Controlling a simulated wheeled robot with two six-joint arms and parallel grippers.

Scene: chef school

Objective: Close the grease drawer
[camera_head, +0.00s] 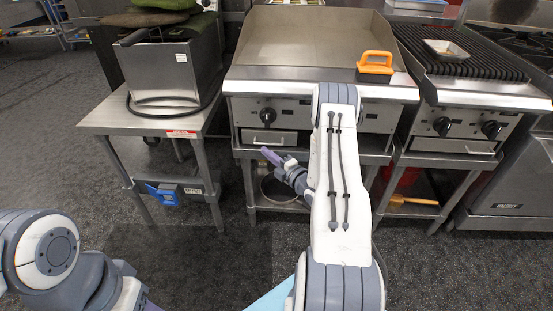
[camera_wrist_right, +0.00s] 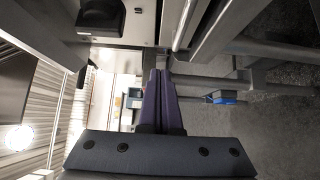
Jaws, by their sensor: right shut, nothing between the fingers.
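The grease drawer (camera_head: 270,138) is a flat metal front with a handle, below the control panel of the griddle (camera_head: 300,45). I cannot tell how far it stands out from the panel. My right gripper (camera_head: 265,152) is shut and empty, with its purple fingertips just below the drawer front; I cannot tell whether they touch it. The right wrist view shows the shut fingers (camera_wrist_right: 158,88), with the griddle's underside and drawer edge (camera_wrist_right: 188,28) above them. My left arm shows at the lower left, but its gripper is out of view.
A side table (camera_head: 150,118) with a metal fryer-like box (camera_head: 165,72) stands left. A charbroiler (camera_head: 460,50) with its own drawer (camera_head: 455,146) stands right. A pot (camera_head: 280,190) sits on the shelf below the griddle. An orange-handled press (camera_head: 375,65) lies on the griddle.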

